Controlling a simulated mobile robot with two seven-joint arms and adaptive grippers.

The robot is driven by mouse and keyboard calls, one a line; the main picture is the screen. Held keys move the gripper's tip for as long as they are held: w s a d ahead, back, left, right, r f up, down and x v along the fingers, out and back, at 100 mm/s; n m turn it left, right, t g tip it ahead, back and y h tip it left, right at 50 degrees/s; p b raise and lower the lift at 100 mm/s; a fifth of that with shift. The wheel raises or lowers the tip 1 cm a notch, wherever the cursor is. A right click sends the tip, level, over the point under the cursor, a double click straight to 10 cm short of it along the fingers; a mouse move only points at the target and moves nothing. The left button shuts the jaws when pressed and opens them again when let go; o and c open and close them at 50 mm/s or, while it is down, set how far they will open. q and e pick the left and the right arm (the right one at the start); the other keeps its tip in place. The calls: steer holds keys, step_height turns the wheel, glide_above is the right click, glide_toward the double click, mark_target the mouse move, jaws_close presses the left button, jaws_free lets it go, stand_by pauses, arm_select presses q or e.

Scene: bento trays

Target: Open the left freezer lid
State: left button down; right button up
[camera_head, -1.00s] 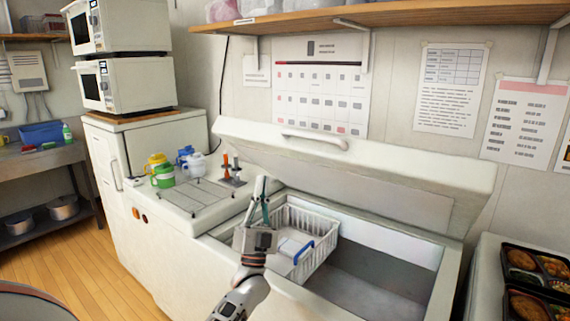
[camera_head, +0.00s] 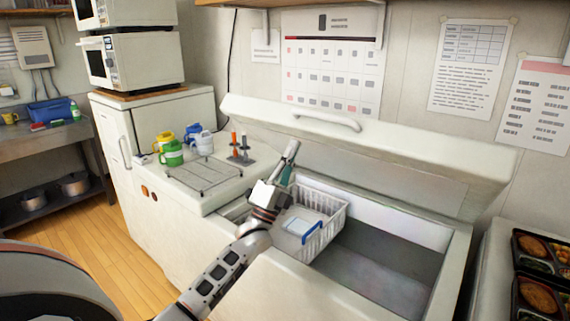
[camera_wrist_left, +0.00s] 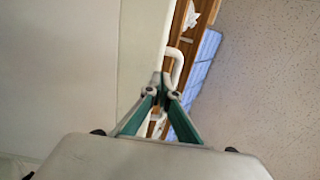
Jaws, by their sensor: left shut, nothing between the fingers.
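The freezer lid (camera_head: 370,141) is raised and tilted back against the wall over the open freezer chest (camera_head: 455,275). Its white bar handle (camera_head: 327,121) is on its upper edge. My left gripper (camera_head: 290,153) is shut and empty, pointing up in front of the lid's left part, below the handle; whether it touches the lid I cannot tell. In the left wrist view the teal fingers (camera_wrist_left: 163,82) meet at their tips, close to the handle (camera_wrist_left: 177,66), with the pale lid surface (camera_wrist_left: 75,80) to the left. My right gripper is out of view.
A white wire basket (camera_head: 330,225) with a blue handle sits inside the chest. Bento trays (camera_head: 537,300) lie at the right. A shelf (camera_head: 290,3) overhangs the wall.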

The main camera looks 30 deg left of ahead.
arm_select(q)
steer(key=shift+x, duration=1.45)
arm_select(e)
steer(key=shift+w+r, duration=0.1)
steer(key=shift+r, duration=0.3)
